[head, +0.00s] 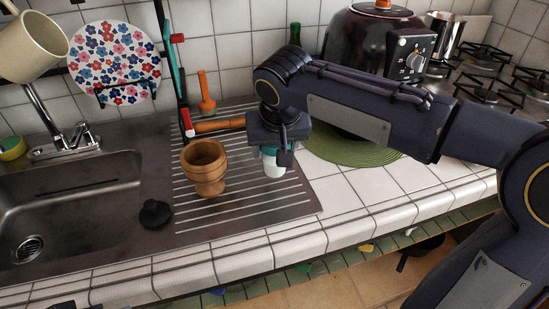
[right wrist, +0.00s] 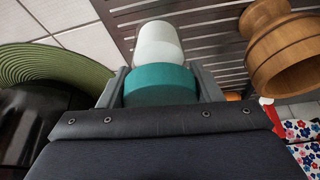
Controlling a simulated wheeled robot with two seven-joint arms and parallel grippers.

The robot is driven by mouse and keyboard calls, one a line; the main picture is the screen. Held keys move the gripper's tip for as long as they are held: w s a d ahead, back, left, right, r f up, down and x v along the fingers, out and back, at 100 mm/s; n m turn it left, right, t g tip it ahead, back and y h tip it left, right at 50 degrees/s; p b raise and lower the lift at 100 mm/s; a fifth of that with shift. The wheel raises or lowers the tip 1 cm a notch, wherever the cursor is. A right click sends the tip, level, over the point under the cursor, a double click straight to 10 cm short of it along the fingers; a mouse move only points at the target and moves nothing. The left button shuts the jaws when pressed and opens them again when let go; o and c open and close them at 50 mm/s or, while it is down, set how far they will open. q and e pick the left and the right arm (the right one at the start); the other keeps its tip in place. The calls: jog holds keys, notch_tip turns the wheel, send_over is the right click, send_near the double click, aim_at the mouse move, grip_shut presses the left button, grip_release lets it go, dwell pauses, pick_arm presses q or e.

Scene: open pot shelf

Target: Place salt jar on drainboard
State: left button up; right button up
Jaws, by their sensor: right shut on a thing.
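The salt jar (head: 274,164) has a white body and a teal lid; it also shows in the right wrist view (right wrist: 158,42). My right gripper (head: 279,152) is shut on the jar by its teal part, seen between the two fingers in the right wrist view (right wrist: 160,85). The jar hangs over the right part of the ribbed drainboard (head: 245,211). I cannot tell whether its bottom touches the drainboard. My left gripper is not in view.
A wooden mortar (head: 204,168) stands on the drainboard left of the jar. A black stopper (head: 155,214) lies near the sink (head: 70,205). A wooden-handled tool (head: 217,125) lies behind. A green round mat (head: 350,151) is at right. The drainboard's front is clear.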

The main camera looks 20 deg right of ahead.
jog(key=shift+f, duration=1.5)
jog(key=shift+f+b, duration=0.2)
jog(key=shift+b, duration=0.15)
jog(key=o, duration=1.1)
jog(key=shift+c, duration=0.2)
jog(key=shift+r, duration=0.1)
